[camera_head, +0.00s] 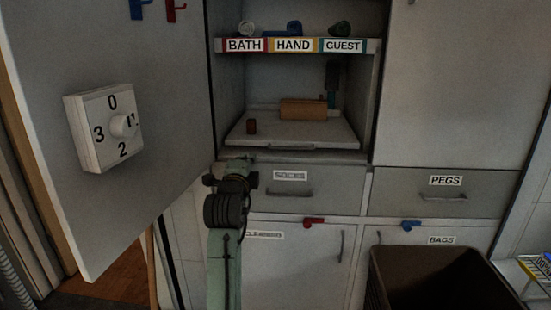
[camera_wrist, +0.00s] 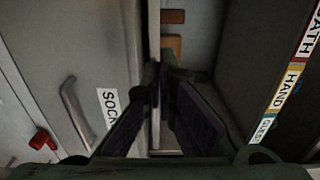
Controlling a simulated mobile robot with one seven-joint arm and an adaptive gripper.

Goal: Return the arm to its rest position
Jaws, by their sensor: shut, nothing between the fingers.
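My arm rises from the bottom of the head view, with my gripper (camera_head: 240,166) just in front of the cupboard's lower edge, near the left end of the pull-out board (camera_head: 300,138). My arm hides part of the gripper there. In the wrist view my gripper (camera_wrist: 160,78) shows two dark fingers with their tips close together. It is shut and empty. The closed drawer (camera_head: 295,188) lies below and right of it. The drawer's label, which starts with SOCK, and its handle (camera_wrist: 75,110) show in the wrist view.
An open door (camera_head: 110,210) with a numbered dial (camera_head: 103,128) stands at left. A labelled shelf (camera_head: 295,45) is above. A dark bin (camera_head: 435,280) stands at lower right.

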